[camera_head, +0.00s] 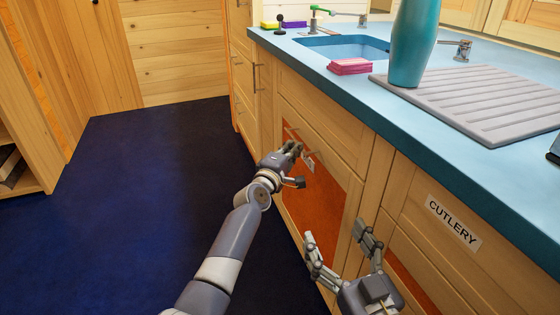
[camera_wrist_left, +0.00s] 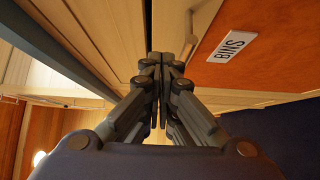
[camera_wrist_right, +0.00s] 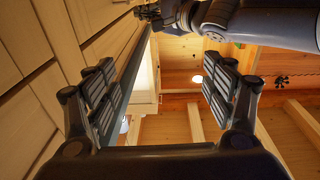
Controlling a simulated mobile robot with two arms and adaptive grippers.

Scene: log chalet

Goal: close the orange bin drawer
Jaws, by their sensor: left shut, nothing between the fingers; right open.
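The orange bin drawer front (camera_head: 318,205) is set in the wooden cabinet run below the counter. Its white BINS label (camera_wrist_left: 231,47) shows clearly in the left wrist view, on the orange panel (camera_wrist_left: 268,62). My left gripper (camera_head: 295,147) is shut and empty at the upper part of the orange front, beside its handle and label. Whether it touches the front, I cannot tell. In the left wrist view its closed fingers (camera_wrist_left: 158,62) point toward the cabinet. I cannot tell whether the drawer stands out a little. My right gripper (camera_head: 334,230) is open and empty, in front of the cabinets, lower right.
A CUTLERY drawer (camera_head: 408,222) is to the right. The blue counter (camera_head: 345,90) overhangs above, carrying a teal vase (camera_head: 412,45), a grey drainboard (camera_head: 480,100) and pink sponges (camera_head: 350,66). The dark blue floor (camera_head: 150,190) at left is clear.

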